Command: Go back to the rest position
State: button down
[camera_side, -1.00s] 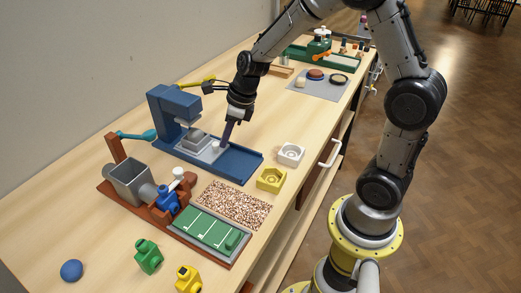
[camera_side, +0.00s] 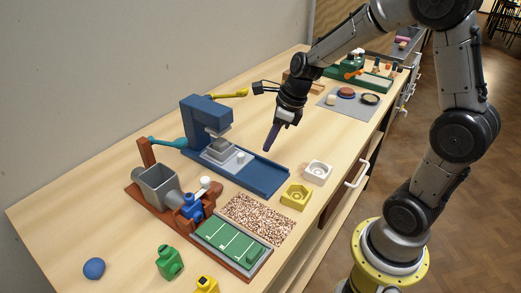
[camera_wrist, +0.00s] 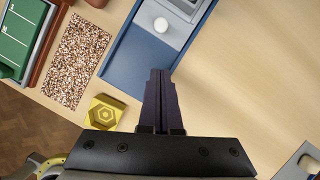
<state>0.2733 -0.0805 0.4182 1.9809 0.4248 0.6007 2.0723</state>
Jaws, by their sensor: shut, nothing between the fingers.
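My gripper (camera_side: 271,143) is shut and empty, its dark purple fingers together. It hangs above the bench, over the right side of the blue press (camera_side: 260,172), clear of it. In the wrist view the closed fingers (camera_wrist: 159,75) point toward the blue base of the press (camera_wrist: 133,62). A white round knob (camera_wrist: 161,25) stands on the grey plate of the press.
A yellow hexagon-marked block (camera_side: 296,195) and a white one (camera_side: 317,171) sit near the bench's front edge. Bare bench shows right of the press.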

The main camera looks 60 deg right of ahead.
jog(key=s+a+r+n+t, duration=0.1)
jog(key=s+a+r, duration=0.15)
jog(key=r, duration=0.35)
jog(key=s+a+r+n, duration=0.1)
jog(key=s+r+n, duration=0.15)
jog(key=r, duration=0.35)
jog(key=s+n+h, duration=0.1)
jog(key=s+n, duration=0.6)
jog(key=n, duration=0.6)
jog(key=s+a+f+n+t, duration=0.1)
jog(key=s+n, duration=0.7)
jog(key=n, duration=0.6)
jog(key=shift+a+f+h, duration=0.15)
jog(key=shift+f+h, duration=0.05)
jog(key=shift+h, duration=0.2)
